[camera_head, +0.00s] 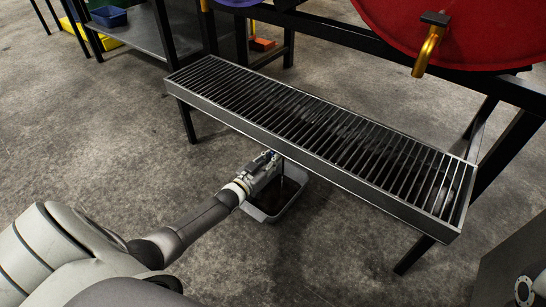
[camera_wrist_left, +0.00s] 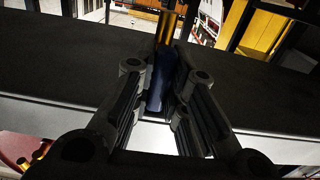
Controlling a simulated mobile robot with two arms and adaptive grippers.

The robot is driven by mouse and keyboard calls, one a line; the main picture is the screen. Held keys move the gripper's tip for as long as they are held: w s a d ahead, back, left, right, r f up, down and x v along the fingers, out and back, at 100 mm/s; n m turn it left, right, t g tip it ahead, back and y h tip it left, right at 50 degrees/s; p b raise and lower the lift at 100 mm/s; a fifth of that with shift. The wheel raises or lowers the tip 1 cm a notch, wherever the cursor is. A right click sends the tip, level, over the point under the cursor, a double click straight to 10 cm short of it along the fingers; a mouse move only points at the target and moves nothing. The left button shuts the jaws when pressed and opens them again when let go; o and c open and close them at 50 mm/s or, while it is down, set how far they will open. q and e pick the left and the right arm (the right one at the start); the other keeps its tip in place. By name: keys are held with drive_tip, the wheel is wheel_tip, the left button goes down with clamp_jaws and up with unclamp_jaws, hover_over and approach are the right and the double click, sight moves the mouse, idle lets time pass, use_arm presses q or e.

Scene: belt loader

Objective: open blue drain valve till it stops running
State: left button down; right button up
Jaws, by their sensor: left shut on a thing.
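My left gripper (camera_head: 272,158) reaches under the front edge of the grated trough (camera_head: 300,160). In the left wrist view, its fingers (camera_wrist_left: 160,100) are shut on the blue valve handle (camera_wrist_left: 160,78), which stands between them. A brass-coloured pipe part (camera_wrist_left: 166,28) shows just beyond the blue handle. In the head view the valve is hidden by the gripper and the trough. A dark grey pan (camera_head: 288,208) is on the floor below the gripper. A thin dark line runs down by the gripper; I cannot tell if it is liquid. My right gripper is not in view.
A red drum (camera_head: 480,40) with a brass tap (camera_head: 429,46) lies above the trough at the right. Dark frame legs (camera_head: 187,122) support the trough. A table with a blue bin (camera_head: 108,16) stands at the back left. The floor at left is clear.

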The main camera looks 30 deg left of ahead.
use_arm(q)
drive_tip(key=c, duration=1.7)
unclamp_jaws()
drive_tip(key=s, duration=0.8)
drive_tip(key=s+a, duration=0.1)
drive_tip(key=s, duration=0.3)
